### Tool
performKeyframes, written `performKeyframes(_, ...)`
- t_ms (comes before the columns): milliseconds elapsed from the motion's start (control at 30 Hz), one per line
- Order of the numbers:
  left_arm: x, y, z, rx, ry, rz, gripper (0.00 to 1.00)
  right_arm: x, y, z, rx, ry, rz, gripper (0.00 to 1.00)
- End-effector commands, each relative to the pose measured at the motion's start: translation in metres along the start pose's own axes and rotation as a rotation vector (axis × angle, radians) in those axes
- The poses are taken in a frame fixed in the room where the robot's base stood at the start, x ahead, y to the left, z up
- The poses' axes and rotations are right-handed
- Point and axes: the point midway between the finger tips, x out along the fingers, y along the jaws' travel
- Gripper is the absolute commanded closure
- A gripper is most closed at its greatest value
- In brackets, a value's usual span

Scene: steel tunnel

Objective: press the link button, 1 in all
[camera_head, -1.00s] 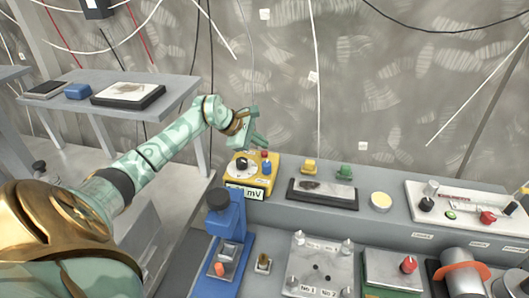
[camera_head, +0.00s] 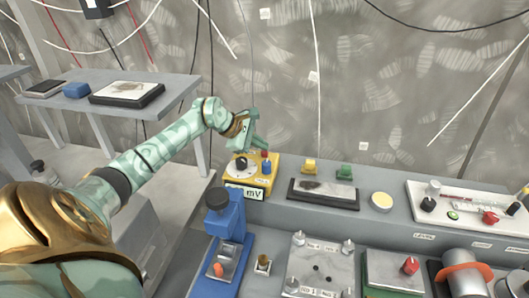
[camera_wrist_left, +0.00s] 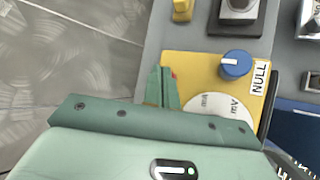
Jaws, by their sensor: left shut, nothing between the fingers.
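A yellow meter box (camera_head: 252,186) stands at the left end of the raised back shelf, with an "mV" display on its front. Its top bears a white dial, a blue knob (camera_head: 266,167) with "NULL" beside it in the left wrist view (camera_wrist_left: 237,65), and a small red part (camera_head: 264,155). No label "link" can be read; the red part may be the button. My left gripper (camera_head: 260,146) is shut and empty, right over the red part. In the left wrist view its fingers (camera_wrist_left: 163,84) hide most of the red; I cannot tell whether they touch.
A yellow part (camera_head: 310,166) and a green part (camera_head: 344,172) stand behind a dark tray (camera_head: 323,200) right of the meter. A blue device (camera_head: 228,230) stands in front. A side table (camera_head: 165,90) is at the left.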

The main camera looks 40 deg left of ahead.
Motion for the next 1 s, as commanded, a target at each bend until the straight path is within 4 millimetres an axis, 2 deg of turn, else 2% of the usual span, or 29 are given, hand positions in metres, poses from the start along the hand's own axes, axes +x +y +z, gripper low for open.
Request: performKeyframes(1000,0.0045,-0.0036,-0.0035,0.000,0.001,-0.001,1.00,0.0055,-0.0008,0.0016,0.000,-0.003,-0.001,0.64)
